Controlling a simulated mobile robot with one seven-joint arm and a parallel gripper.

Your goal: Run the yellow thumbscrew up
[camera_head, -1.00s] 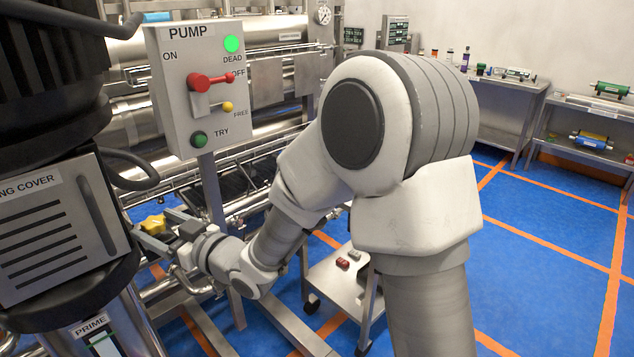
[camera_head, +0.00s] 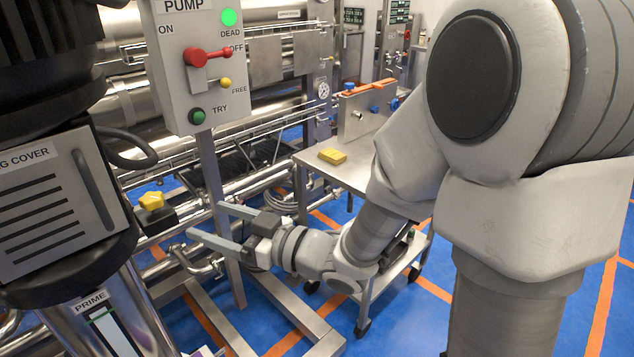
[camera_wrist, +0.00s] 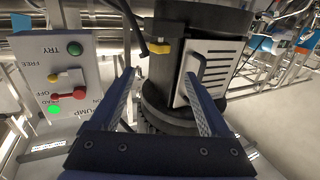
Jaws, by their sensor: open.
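The yellow thumbscrew (camera_head: 152,200) is a lobed knob on a dark block beside the black pump housing, below the PUMP panel. It also shows in the wrist view (camera_wrist: 160,47), beyond my fingertips and roughly between them. My gripper (camera_head: 205,220) is open and empty, its two grey fingers pointing left toward the thumbscrew. The fingertips are to its right and slightly lower in the head view, apart from it. In the wrist view my gripper (camera_wrist: 160,75) shows both fingers spread wide. The thumbscrew's thread is not visible.
The PUMP panel (camera_head: 190,65) with its red lever (camera_head: 205,56) stands on a post just behind my gripper. The pump housing with a louvred cover (camera_head: 45,205) is at left. A steel table (camera_head: 350,176) bears a yellow block (camera_head: 332,156). Pipes run behind the thumbscrew.

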